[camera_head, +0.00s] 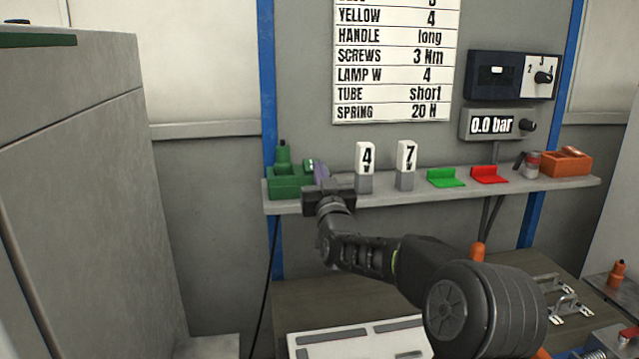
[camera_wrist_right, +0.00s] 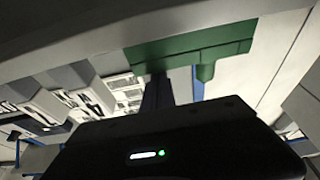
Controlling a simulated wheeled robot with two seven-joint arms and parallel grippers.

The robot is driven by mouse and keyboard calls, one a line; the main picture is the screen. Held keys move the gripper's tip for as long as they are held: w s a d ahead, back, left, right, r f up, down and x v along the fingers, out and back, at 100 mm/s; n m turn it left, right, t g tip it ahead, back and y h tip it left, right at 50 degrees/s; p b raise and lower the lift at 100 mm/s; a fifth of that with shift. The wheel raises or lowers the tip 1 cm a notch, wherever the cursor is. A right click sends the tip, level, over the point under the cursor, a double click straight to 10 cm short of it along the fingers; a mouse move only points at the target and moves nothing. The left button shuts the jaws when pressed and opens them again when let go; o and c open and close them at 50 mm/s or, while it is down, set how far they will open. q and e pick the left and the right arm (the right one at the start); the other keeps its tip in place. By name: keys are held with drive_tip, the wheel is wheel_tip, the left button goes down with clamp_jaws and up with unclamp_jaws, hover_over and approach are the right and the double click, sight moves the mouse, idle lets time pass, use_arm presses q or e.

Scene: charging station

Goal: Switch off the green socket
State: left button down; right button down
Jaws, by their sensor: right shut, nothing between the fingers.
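The green socket (camera_head: 287,186) stands at the left end of the grey shelf, with a green plug-like piece upright on its left part. A small pale part shows at its right end, but whether the switch is on or off I cannot tell. My right gripper (camera_head: 320,170) is shut and empty, with its fingers at the right end of the socket. Whether they touch it is unclear. In the right wrist view the socket (camera_wrist_right: 190,48) lies just beyond the shut fingers (camera_wrist_right: 157,91), partly behind them. My left gripper is not in view.
On the shelf (camera_head: 385,196), to the right of my gripper, stand a block marked 4 (camera_head: 365,160) and a block marked 7 (camera_head: 406,160). Further right are a green holder (camera_head: 445,178), a red holder (camera_head: 490,175) and an orange box (camera_head: 566,164). A workbench (camera_head: 300,297) lies below.

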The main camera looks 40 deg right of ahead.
drive_tip(key=shift+r, duration=0.4)
drive_tip(key=r+b+v, duration=0.1)
drive_tip(key=b+v, duration=0.2)
drive_tip(key=v, duration=0.6)
drive_tip(key=shift+s+a+r, duration=0.2)
drive_tip(key=shift+s, duration=0.2)
